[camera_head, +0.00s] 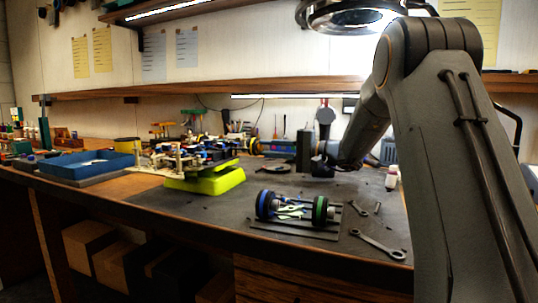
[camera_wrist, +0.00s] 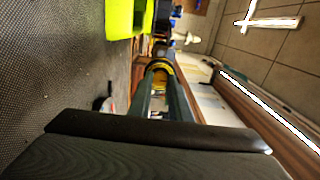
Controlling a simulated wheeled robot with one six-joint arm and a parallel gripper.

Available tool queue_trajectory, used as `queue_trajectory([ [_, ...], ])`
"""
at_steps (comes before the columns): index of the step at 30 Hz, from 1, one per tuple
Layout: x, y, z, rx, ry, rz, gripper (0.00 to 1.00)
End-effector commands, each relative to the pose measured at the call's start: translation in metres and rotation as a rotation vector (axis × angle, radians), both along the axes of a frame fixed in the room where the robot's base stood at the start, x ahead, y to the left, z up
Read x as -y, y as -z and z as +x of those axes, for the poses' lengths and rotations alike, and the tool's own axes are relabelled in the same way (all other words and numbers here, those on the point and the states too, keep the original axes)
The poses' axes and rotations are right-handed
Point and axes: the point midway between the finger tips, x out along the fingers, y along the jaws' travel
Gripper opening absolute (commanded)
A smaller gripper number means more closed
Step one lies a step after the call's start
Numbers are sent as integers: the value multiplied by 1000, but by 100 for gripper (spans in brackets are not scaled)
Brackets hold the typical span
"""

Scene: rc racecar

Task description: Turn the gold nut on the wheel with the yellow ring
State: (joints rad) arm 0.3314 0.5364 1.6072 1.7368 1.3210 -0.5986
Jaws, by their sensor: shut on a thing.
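The wheel with the yellow ring (camera_head: 253,147) stands toward the back of the bench, left of my gripper (camera_head: 264,149). In the wrist view the wheel's yellow ring (camera_wrist: 161,66) shows just beyond my fingertips (camera_wrist: 160,82). My gripper lies about level and its fingers reach to the middle of the wheel. The fingers are closed in on the gold nut there; the nut itself is hidden between and behind the fingertips.
A lime-green stand (camera_head: 205,181) is left of and in front of the wheel. A rack with blue-ringed (camera_head: 265,205) and green-ringed (camera_head: 320,211) wheels lies in front. Wrenches (camera_head: 380,245) lie at right. A blue tray (camera_head: 88,166) is far left. A shelf (camera_head: 200,93) runs above.

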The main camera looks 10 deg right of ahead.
Motion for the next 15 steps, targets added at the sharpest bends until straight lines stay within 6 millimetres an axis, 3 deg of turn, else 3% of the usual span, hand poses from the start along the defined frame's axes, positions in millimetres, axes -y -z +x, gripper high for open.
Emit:
queue_trajectory([
  [14, 0, 1, 0, 7, 0, -7, 0],
  [15, 0, 1, 0, 7, 0, -7, 24],
])
